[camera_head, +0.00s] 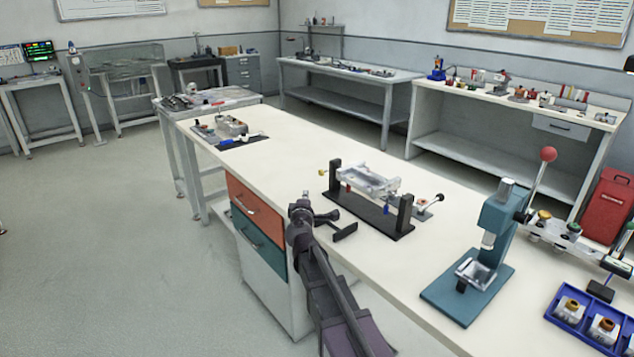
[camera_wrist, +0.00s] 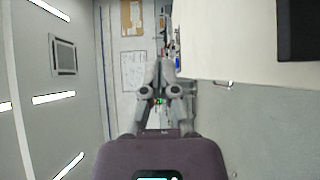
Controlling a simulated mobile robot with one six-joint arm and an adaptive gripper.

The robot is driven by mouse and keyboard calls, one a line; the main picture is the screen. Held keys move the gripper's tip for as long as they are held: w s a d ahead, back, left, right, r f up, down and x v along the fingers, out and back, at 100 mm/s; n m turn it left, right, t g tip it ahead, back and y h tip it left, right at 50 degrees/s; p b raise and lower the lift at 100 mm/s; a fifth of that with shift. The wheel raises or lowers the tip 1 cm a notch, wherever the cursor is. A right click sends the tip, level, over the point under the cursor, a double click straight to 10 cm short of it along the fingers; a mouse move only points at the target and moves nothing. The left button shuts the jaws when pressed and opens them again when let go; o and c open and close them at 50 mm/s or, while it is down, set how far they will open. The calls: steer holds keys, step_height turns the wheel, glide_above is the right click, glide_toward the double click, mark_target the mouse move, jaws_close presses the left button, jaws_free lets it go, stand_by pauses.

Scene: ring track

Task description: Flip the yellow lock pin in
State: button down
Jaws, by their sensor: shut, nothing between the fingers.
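A tilting fixture with a black base (camera_head: 370,215), two black uprights and a silver tray (camera_head: 369,180) stands in the middle of the white bench in the head view. A small yellow knob (camera_head: 323,172), apparently the lock pin, sticks out at its left upright. I cannot tell whether it is in or out. My gripper (camera_head: 306,195) is at the bench's near edge, left of the fixture and apart from it. In the wrist view my gripper (camera_wrist: 161,66) is shut and empty, facing the far wall. The yellow knob cannot be made out there.
A teal press (camera_head: 484,245) with a red-balled lever stands right of the fixture. A blue tray (camera_head: 552,318) is at the far right. Small tools on a dark mat (camera_head: 250,141) lie farther left. The bench between mat and fixture is clear. Drawers (camera_head: 256,216) are under the near edge.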

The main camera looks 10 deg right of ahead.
steer(key=shift+w, duration=0.15)
glide_toward(324, 171)
steer(key=w+a, duration=0.4)
steer(key=w, duration=0.2)
steer(key=shift+w+d+f, duration=0.15)
steer(key=shift+w+d, duration=0.1)
steer(key=shift+d, duration=0.3)
steer(key=shift+w+d+f, duration=0.15)
steer(key=shift+w+d, duration=0.1)
steer(key=shift+d, duration=0.35)
steer(key=shift+w+d+f, duration=0.15)
steer(key=shift+w+d, duration=0.1)
steer(key=shift+d, duration=0.3)
